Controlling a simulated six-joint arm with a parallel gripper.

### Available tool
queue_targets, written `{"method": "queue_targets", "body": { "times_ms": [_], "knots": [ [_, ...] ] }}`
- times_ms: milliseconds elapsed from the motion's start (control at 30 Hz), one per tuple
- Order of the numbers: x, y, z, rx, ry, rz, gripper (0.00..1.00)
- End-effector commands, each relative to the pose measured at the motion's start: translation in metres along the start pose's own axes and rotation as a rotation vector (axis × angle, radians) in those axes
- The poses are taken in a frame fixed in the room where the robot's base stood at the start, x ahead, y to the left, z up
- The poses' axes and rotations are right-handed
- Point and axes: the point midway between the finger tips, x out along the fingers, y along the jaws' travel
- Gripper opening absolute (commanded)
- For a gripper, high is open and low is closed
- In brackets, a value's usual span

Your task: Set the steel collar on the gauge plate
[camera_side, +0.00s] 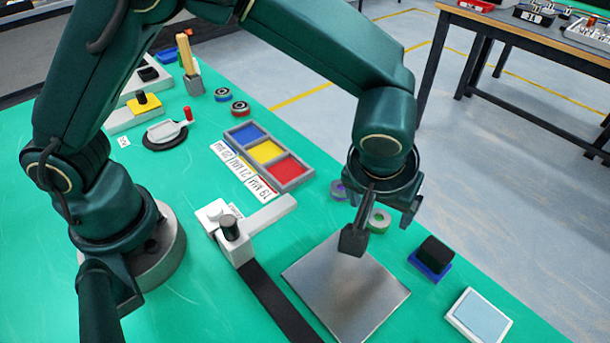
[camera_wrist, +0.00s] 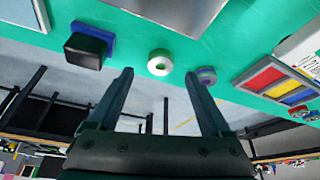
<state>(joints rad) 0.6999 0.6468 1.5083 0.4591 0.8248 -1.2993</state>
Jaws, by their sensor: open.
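A square bare metal plate (camera_side: 345,288), which looks like the gauge plate, lies flat on the green bench; its edge also shows at the top of the wrist view (camera_wrist: 165,8). A pale ring with green on it (camera_side: 380,221) lies just behind the plate, and it shows in the wrist view (camera_wrist: 160,63) between and beyond my fingertips. A grey-purple ring (camera_side: 338,190) lies close by, also in the wrist view (camera_wrist: 206,75). I cannot tell which ring is the steel collar. My gripper (camera_side: 382,224) is open and empty above the ring area; its fingers (camera_wrist: 158,73) touch nothing visible.
A tray with blue, yellow and red compartments (camera_side: 283,183) stands to the left. A black block on a blue base (camera_side: 431,257) and a white-rimmed pad (camera_side: 479,314) lie right of the plate. A grey-white fixture (camera_side: 238,240) stands left of it. Two more rings (camera_side: 240,108) lie farther back.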

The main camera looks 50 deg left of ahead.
Motion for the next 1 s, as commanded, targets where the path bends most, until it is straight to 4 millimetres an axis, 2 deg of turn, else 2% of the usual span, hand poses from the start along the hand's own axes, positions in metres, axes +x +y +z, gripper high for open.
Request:
{"method": "queue_targets", "body": {
  "times_ms": [100,300,633,833,867,1000],
  "knots": [
    [0.017,-0.002,0.000,-0.001,-0.004,-0.004,0.82],
    [0.037,-0.001,0.000,-0.002,-0.002,-0.003,0.82],
    [0.041,-0.001,-0.001,-0.003,-0.001,0.001,0.82],
    [0.041,-0.001,-0.001,-0.003,-0.001,0.000,0.06],
    [0.041,-0.001,-0.001,-0.003,-0.001,0.000,0.00],
    [0.041,-0.001,-0.001,-0.003,-0.001,0.001,0.00]
  ]
}}
